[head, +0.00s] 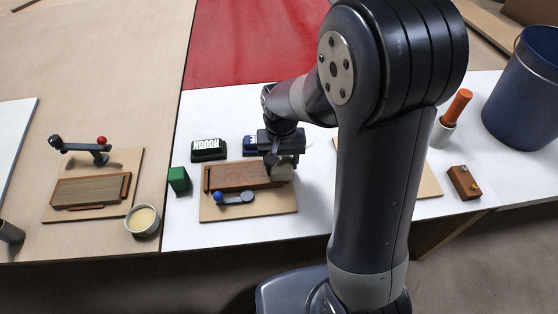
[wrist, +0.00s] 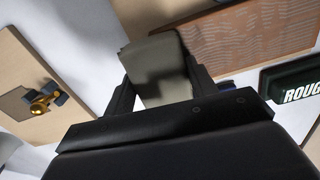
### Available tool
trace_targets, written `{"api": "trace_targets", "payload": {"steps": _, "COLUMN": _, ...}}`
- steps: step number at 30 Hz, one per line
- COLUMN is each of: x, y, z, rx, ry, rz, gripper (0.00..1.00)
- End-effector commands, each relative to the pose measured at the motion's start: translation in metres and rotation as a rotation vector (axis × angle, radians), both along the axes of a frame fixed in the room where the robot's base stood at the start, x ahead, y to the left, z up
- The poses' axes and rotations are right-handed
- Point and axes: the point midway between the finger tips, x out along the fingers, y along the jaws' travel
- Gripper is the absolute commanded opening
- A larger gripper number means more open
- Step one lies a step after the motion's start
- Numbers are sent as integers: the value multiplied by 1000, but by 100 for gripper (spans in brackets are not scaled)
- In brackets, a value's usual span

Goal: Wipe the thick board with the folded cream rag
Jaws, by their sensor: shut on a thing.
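My gripper (head: 281,160) is shut on the folded cream rag (head: 281,173). In the wrist view the rag (wrist: 160,72) sits between the two fingers of my gripper (wrist: 162,82). A brown wooden board (head: 238,176) lies in a fixture, directly left of the rag in the head view. In the wrist view this board (wrist: 250,42) shows wavy grain. The rag is at the board's right end; I cannot tell whether it touches. A second brown board (head: 90,190) lies in another fixture at the far left. Which is thicker is hard to tell.
A blue-knobbed clamp arm (head: 234,197) lies in front of the near board. A green block (head: 179,179) and a black "ROUGH" block (head: 208,149) stand close by. A cream-filled tin (head: 142,220) is left. A blue bucket (head: 522,90) stands far right.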

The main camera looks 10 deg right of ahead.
Motion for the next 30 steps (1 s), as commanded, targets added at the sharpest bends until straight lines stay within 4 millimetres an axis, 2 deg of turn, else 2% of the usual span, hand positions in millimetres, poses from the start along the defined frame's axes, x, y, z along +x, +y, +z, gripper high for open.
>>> {"api": "trace_targets", "payload": {"steps": 1, "x": 1, "y": 0, "z": 17, "rx": 2, "ry": -5, "rz": 0, "gripper": 33}}
{"api": "trace_targets", "payload": {"steps": 2, "x": 1, "y": -1, "z": 25, "rx": 2, "ry": -5, "rz": 0, "gripper": 33}}
{"api": "trace_targets", "payload": {"steps": 18, "x": 3, "y": -7, "z": 71, "rx": 1, "ry": -1, "rz": 0, "gripper": 33}}
{"api": "trace_targets", "payload": {"steps": 23, "x": 4, "y": -8, "z": 80, "rx": 1, "ry": -1, "rz": 0, "gripper": 33}}
{"api": "trace_targets", "payload": {"steps": 30, "x": 4, "y": -8, "z": 79, "rx": 1, "ry": -1, "rz": 0, "gripper": 33}}
